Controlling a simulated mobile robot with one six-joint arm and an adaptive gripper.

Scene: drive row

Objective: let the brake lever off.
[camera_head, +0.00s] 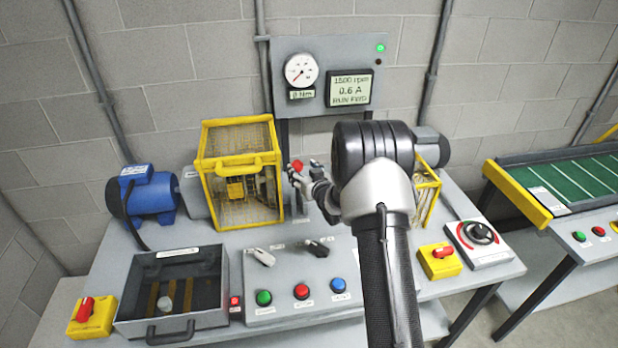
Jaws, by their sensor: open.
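The brake lever shows as a red knob (297,165) just right of the yellow mesh guard cage, in the middle of the bench. My gripper (298,174) is open and right at the knob, reaching in from the right. I cannot tell whether the fingers touch the knob or lie around it. The lever's shaft and base are mostly hidden behind my gripper and arm, so its tilt is not clear.
The yellow cage (240,170) stands close left of my gripper. A blue motor (150,195) is farther left. A panel with a dial (301,71) and a display (350,88) stands behind. Buttons and switches (301,291) line the bench front. A conveyor (560,180) is right.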

